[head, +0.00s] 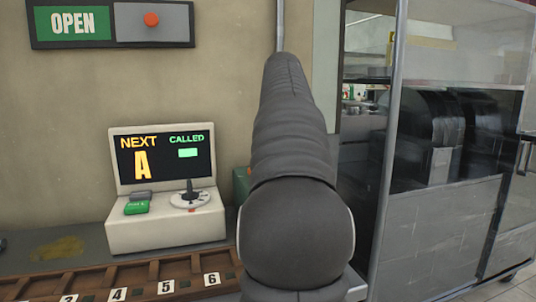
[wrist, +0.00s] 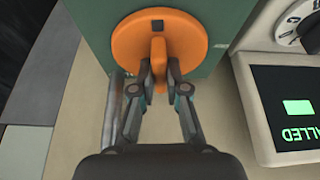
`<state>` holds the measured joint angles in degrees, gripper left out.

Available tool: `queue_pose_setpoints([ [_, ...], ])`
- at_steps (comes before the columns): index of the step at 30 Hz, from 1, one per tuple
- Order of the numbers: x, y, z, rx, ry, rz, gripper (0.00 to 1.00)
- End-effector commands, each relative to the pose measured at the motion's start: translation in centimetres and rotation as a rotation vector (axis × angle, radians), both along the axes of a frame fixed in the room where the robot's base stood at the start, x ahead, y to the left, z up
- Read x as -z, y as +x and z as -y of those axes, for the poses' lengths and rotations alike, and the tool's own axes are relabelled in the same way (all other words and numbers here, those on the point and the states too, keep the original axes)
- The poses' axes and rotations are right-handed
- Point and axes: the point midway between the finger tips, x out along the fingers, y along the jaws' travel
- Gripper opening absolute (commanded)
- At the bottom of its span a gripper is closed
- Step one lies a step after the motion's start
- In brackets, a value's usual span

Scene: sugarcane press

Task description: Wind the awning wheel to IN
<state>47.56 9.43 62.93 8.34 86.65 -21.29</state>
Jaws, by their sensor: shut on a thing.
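The awning wheel (wrist: 127,45) is a round orange disc on the face of a green box (wrist: 92,30) in the wrist view. A raised orange grip bar (wrist: 158,50) runs down its middle, with a small dark square mark near its upper edge. My gripper (wrist: 159,72) is shut on the lower part of this bar, one finger on each side. No IN lettering is readable on the box. In the head view my arm hides the wheel and my gripper; only a sliver of the green box (head: 242,183) shows.
A white console (head: 165,227) with a NEXT/CALLED screen (head: 164,160) and a small lever dial (head: 190,198) stands beside the green box. A numbered wooden tray (head: 140,272) lies in front. A metal pipe (wrist: 114,110) passes close to my fingers. A glass-fronted cabinet (head: 440,200) stands right.

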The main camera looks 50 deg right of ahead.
Motion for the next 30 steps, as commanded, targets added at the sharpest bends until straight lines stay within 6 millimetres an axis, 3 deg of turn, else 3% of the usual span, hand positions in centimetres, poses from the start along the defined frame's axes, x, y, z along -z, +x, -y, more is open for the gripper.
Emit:
queue_pose_setpoints([
  [13, -0.02, 0.05, -0.05, 0.079, 0.001, 0.001, 0.00],
  [14, -0.02, 0.05, -0.05, 0.079, 0.001, 0.001, 0.16],
  [15, -0.02, 0.05, -0.05, 0.079, 0.001, 0.001, 0.26],
  [17, -0.02, 0.05, -0.05, 0.079, 0.001, 0.001, 0.39],
  [26, -0.09, 0.02, -0.05, 0.079, 0.001, 0.001, 0.39],
  [30, -1.01, -0.28, -0.20, 0.079, 0.000, 0.001, 0.39],
])
